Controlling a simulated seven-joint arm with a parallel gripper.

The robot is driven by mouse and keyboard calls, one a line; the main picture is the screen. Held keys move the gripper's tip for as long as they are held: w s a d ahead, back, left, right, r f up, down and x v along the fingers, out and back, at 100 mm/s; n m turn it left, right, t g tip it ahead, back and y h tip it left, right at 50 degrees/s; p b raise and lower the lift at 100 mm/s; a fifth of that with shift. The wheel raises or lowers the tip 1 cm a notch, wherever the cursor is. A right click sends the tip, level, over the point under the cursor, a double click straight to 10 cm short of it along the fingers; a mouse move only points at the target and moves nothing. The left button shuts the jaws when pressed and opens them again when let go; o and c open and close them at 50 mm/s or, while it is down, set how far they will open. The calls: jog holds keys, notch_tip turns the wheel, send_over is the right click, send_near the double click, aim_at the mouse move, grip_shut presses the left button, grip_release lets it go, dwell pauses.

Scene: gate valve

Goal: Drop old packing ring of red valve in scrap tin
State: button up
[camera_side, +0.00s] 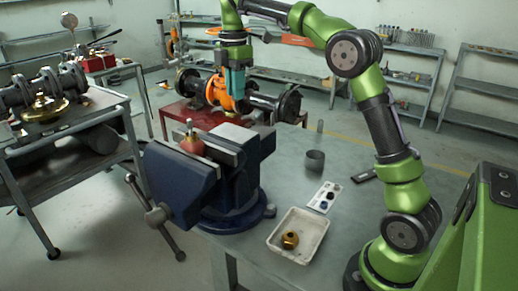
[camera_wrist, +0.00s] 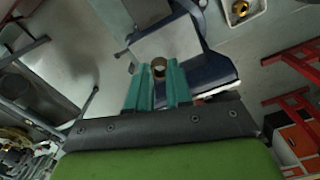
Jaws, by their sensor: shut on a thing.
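My gripper (camera_side: 235,94) is above and behind the blue vise, to the right of the red valve (camera_side: 191,145) in the side view. Its teal fingers, also in the wrist view (camera_wrist: 158,80), are shut on a small tan-brown ring, the old packing ring (camera_wrist: 159,65), at the fingertips. I cannot make the ring out in the side view. The red valve is clamped upright in the vise jaws, with a pale metal stem on top. A grey open cylinder, which looks like the scrap tin (camera_side: 314,161), stands on the bench right of the vise.
The blue vise (camera_side: 235,180) takes up the bench's left end. A white tray (camera_side: 318,240) holds a brass nut (camera_side: 290,240). A white card with dark rings (camera_side: 324,197) and a dark flat item (camera_side: 364,175) lie nearby. A small grey cylinder (camera_side: 320,126) stands behind the tin.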

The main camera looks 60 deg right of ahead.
jog(key=s+d+f+m, duration=0.2)
jog(key=s+d+f, duration=0.2)
jog(key=d, duration=0.4)
jog(key=s+d+f+m, duration=0.1)
jog(key=s+d+f, duration=0.2)
jog(key=d, duration=0.6)
jog(key=s+d+f+m, duration=0.2)
jog(key=s+d+f, duration=0.2)
jog(key=d, duration=0.4)
jog(key=s+d+f, duration=0.1)
jog(key=d+f, duration=0.3)
jog(key=f, duration=0.6)
jog(key=shift+s, duration=0.2)
jog(key=o, duration=0.9)
jog(key=shift+d, duration=0.1)
notch_tip(320, 180, up, 17)
jog(key=shift+f, duration=0.1)
